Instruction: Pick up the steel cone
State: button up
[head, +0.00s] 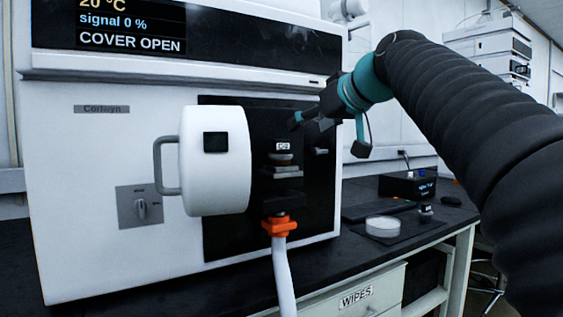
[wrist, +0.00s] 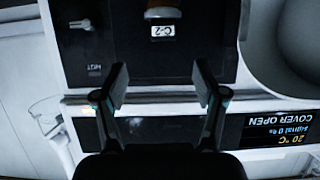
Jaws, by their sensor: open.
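A small grey metallic piece (head: 281,159), which may be the steel cone, sits under the C-2 label in the dark recess of the white instrument. In the wrist view, which is upside down, a rounded grey and orange-brown piece (wrist: 163,12) shows at the top edge beside the C-2 label (wrist: 163,31), partly cut off. I cannot tell its full shape. My gripper (head: 303,123) is in front of the instrument, above and right of the label. In the wrist view my gripper (wrist: 161,83) has its two fingers apart with nothing between them.
A white round cover (head: 225,165) with a grey handle stands open left of the recess. An orange clamp (head: 279,225) with a white hose hangs below. A white dish (head: 384,226) stands on the dark bench.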

aim_at(283, 141)
jog(key=x, duration=0.6)
jog(key=shift+w+a+f, duration=0.15)
jog(key=shift+w+a, duration=0.05)
jog(key=shift+w, duration=0.05)
jog(key=shift+a+p+x, duration=0.2)
jog(key=shift+p+x, duration=0.15)
jog(key=shift+x, duration=2.3)
jog(key=shift+s, duration=0.15)
grip_shut()
